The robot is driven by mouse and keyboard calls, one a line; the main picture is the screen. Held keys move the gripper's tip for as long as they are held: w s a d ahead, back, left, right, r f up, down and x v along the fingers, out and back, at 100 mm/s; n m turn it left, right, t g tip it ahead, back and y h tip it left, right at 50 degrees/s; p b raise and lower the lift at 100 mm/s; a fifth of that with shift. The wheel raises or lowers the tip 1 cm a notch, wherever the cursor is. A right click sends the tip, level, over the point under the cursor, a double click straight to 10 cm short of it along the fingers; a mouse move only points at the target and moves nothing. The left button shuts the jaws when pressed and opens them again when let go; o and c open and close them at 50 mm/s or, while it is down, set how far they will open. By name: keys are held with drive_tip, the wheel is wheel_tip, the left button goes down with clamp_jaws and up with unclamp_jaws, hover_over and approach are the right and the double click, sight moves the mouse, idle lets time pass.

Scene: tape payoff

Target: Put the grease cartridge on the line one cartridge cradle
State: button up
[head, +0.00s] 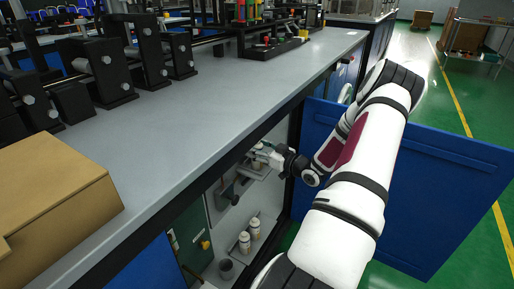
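My gripper (264,156) reaches into the open cabinet under the workbench, just below the bench's front edge. It is small and partly hidden by its own wrist, so I cannot tell whether it is open or shut. A small pale object (257,166) shows right below the fingers, beside a grey ledge; whether it is held or only near them is unclear. I cannot tell which item is the grease cartridge, nor make out a line one cradle.
The grey workbench top (215,110) carries a cardboard box (55,205) and black roller stands (105,72). A dark cup (226,268) stands low in the cabinet. The open blue door (440,190) is behind my arm.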

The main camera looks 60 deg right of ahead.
drive_tip(key=s+a+p, duration=0.1)
drive_tip(key=s+p, duration=0.2)
drive_tip(key=s, duration=0.8)
drive_tip(key=shift+s+a+r, duration=0.15)
drive_tip(key=shift+s+r, duration=0.1)
drive_tip(key=shift+s, duration=0.05)
